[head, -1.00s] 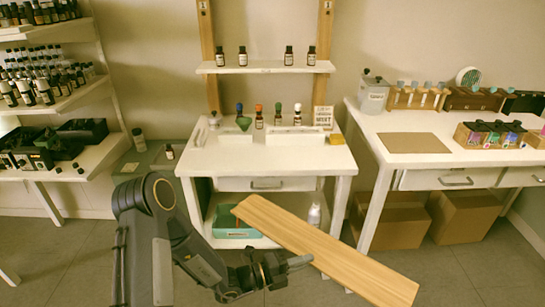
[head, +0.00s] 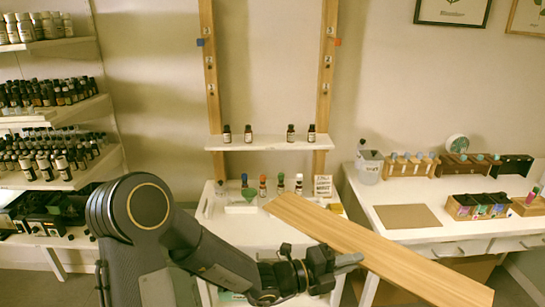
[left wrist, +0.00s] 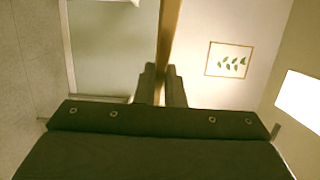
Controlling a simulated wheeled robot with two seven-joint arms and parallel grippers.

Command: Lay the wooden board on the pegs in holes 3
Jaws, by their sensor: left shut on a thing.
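The long wooden board (head: 390,250) is held tilted in front of the table and slopes from upper left to lower right. My left gripper (head: 345,262) is shut on its near edge, around the middle. In the left wrist view the board (left wrist: 168,40) shows edge-on between the fingers (left wrist: 160,88). Two upright wooden posts stand on the wall side. A blue peg (head: 200,42) sticks out of the left post (head: 211,75) and a red-orange peg (head: 338,42) out of the right post (head: 326,85). Hole numbers are too small to read. My right gripper is out of view.
A lower white shelf (head: 268,143) across the posts holds several small bottles. The white table (head: 240,232) below holds bottles with coloured tops and a small card. Bottle shelves (head: 60,115) stand at left, a side table (head: 440,231) at right. The space between the posts above the shelf is clear.

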